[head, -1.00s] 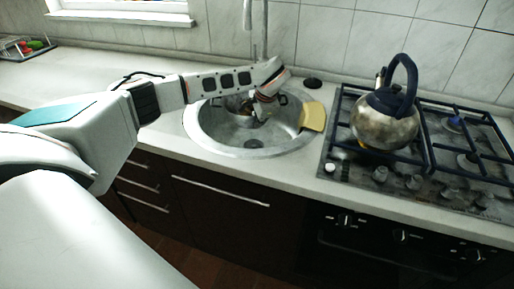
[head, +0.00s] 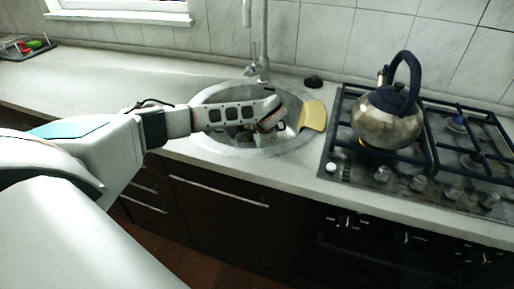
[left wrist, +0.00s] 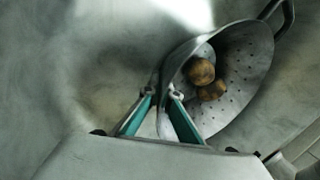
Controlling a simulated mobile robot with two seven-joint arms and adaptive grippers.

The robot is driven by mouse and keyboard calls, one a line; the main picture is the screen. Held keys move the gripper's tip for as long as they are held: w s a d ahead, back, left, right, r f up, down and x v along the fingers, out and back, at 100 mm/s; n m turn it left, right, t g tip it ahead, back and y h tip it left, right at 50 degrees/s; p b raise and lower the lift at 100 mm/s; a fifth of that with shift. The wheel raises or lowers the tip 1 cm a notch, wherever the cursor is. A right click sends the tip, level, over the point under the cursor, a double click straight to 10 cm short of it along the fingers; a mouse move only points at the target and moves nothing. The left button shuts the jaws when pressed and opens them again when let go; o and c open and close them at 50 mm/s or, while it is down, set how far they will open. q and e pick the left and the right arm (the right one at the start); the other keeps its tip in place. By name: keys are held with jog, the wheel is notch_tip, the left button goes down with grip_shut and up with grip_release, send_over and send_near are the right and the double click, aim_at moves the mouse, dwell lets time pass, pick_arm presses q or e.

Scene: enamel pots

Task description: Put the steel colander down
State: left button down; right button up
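The steel colander (left wrist: 246,62) is tilted in the left wrist view, with small holes and two brown potato-like pieces (left wrist: 205,80) inside. One loop handle shows at its upper right. My left gripper (left wrist: 163,94) has its teal fingers on either side of the colander's near rim, apparently closed on it. In the head view my left arm reaches into the round steel sink (head: 215,150), and my wrist hides most of the colander. I cannot tell whether the colander touches the sink bottom. My right gripper is in neither view.
A yellow board or cloth (head: 313,116) lies on the sink's right rim. The tap (head: 257,70) stands behind the sink. A steel kettle (head: 388,118) stands on the gas hob (head: 430,185) at right. The counter (head: 90,75) left of the sink is largely clear.

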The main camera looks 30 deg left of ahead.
pick_arm(q)
jog(key=shift+r, duration=0.1)
jog(key=c, duration=2.8)
grip_release()
jog(key=o, duration=0.5)
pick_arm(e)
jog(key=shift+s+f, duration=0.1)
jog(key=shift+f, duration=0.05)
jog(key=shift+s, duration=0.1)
pick_arm(q)
jog(key=p+v, duration=0.2)
jog(key=v, duration=1)
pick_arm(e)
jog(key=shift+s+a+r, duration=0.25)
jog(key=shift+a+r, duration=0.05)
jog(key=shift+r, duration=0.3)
